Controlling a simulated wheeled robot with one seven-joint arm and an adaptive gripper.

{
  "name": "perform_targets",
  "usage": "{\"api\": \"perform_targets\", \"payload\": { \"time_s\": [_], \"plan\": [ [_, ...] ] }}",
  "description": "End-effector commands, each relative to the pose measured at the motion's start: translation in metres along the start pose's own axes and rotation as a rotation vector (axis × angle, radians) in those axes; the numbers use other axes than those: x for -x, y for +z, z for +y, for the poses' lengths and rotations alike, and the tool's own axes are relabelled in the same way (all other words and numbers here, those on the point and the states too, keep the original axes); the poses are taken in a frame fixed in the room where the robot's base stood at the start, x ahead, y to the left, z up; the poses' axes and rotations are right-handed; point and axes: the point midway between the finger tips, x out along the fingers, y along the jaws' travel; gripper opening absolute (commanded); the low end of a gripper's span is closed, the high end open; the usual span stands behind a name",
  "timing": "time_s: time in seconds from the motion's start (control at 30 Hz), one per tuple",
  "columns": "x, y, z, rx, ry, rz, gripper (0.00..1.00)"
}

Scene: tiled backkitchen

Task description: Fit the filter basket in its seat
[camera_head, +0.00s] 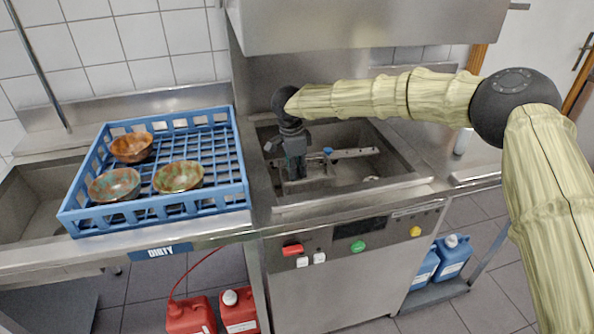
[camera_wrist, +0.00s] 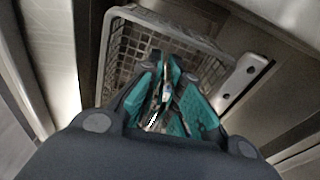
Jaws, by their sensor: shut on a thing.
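The filter basket (camera_wrist: 126,48) is a grey mesh basket with a pale rim in the wrist view, just beyond my fingers. My gripper (camera_head: 294,168) reaches down into the steel tank of the washer in the head view. In the wrist view its teal fingers (camera_wrist: 165,88) are shut on a thin upright part of the basket, seemingly its handle.
A grey bar with a blue hub (camera_head: 352,153) spans the tank right of my gripper. The tank's front rim (camera_head: 350,193) and the raised hood (camera_head: 365,25) bound the space. A blue rack (camera_head: 150,222) with several bowls stands left.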

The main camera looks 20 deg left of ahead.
Motion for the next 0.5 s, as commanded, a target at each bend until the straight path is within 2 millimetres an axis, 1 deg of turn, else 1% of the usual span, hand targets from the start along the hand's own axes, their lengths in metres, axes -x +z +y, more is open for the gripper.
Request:
{"api": "perform_targets", "payload": {
  "time_s": [0.03,0.5],
  "plan": [
    [-0.006,0.001,0.000,0.000,-0.001,0.000,0.00],
    [-0.037,0.004,0.000,0.000,0.000,-0.001,0.00]
  ]
}}
